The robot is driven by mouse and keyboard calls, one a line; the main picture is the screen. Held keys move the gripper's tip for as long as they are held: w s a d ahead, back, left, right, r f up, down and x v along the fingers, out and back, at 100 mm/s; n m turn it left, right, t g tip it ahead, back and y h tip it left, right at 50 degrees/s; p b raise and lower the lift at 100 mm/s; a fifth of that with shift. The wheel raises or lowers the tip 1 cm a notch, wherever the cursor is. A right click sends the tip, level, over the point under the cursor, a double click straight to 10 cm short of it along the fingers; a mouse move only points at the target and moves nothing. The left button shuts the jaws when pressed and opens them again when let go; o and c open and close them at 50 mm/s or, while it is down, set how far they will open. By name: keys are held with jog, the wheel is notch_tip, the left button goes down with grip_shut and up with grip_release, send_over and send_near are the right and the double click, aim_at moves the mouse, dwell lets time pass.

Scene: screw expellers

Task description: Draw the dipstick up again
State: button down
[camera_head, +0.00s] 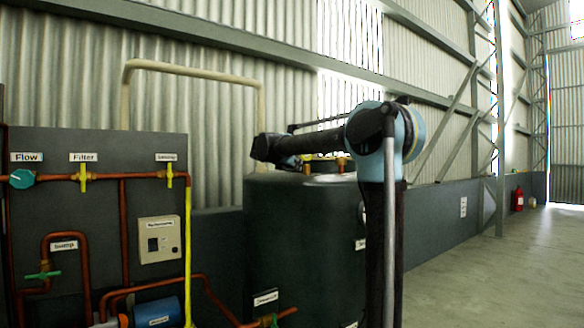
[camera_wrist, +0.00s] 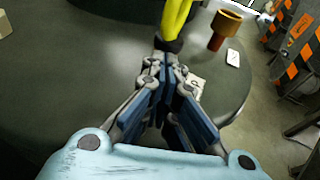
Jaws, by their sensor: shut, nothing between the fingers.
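In the wrist view, a yellow piece (camera_wrist: 177,17) with a dark collar, which looks like the dipstick's handle, stands over the tank top (camera_wrist: 60,80). Its upper end is cut off by the picture edge. My gripper (camera_wrist: 166,55) is shut and empty, its fingertips right by the collar; I cannot tell whether they touch it. In the head view, my arm reaches left over the dark green tank (camera_head: 300,235), and the wrist hides part of its top. The dipstick cannot be made out there.
A brass and red fitting (camera_wrist: 226,24) stands on the tank top beside a white label (camera_wrist: 233,58). Orange-striped barriers (camera_wrist: 300,35) stand beyond the tank. A panel (camera_head: 90,225) with copper pipes and valves is at left. Open floor (camera_head: 500,265) lies at right.

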jog(key=shift+x, duration=1.1)
notch_tip(320, 180, up, 16)
dwell(0.5)
